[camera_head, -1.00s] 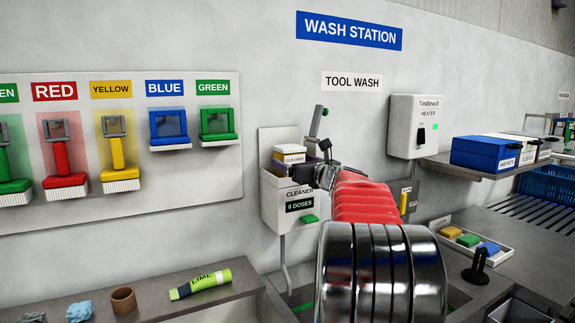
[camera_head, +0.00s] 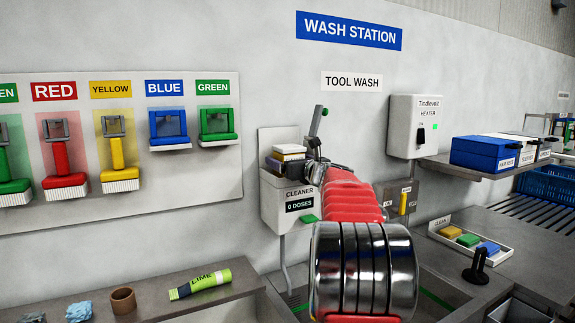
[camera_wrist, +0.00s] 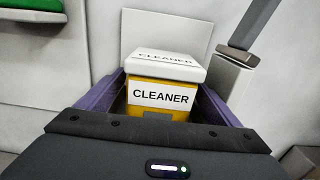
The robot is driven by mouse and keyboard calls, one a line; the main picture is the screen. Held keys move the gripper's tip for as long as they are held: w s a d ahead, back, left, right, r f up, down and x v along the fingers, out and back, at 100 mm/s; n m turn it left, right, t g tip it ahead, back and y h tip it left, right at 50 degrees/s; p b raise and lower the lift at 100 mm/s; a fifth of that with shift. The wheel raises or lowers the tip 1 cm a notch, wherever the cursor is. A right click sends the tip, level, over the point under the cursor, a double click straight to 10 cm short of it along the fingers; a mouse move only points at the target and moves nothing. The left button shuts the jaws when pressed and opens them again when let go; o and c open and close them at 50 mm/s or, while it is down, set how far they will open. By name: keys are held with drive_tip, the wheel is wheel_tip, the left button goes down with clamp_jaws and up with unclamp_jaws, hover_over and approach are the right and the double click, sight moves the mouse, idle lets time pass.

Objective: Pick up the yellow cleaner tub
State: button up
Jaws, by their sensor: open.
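The yellow cleaner tub (camera_wrist: 161,96) has a white lid and a white CLEANER label. In the head view the tub (camera_head: 290,149) sits at the top of the white cleaner dispenser (camera_head: 275,205), partly hidden by my gripper. My gripper (camera_wrist: 161,92) is open, with a purple finger on each side of the tub in the wrist view. I cannot tell whether either finger touches it. The tub's lower part is hidden behind the gripper body in the wrist view.
A lever with a green tip (camera_head: 316,121) stands just above and right of the tub. The brush board (camera_head: 120,200) is to the left, and a heater box (camera_head: 415,125) is to the right. A counter (camera_head: 160,312) with a lime tube (camera_head: 200,284) lies below left.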

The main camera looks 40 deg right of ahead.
sight(289, 146)
drive_tip(key=shift+c, duration=0.6)
drive_tip(key=c, duration=1)
drive_tip(key=shift+c, duration=0.2)
drive_tip(key=shift+s+a+r, duration=0.1)
drive_tip(key=shift+s+r, duration=0.1)
drive_tip(key=shift+r, duration=3.25)
drive_tip(key=v, duration=1.9)
drive_tip(key=shift+s, duration=0.35)
drive_tip(key=shift+r, duration=0.1)
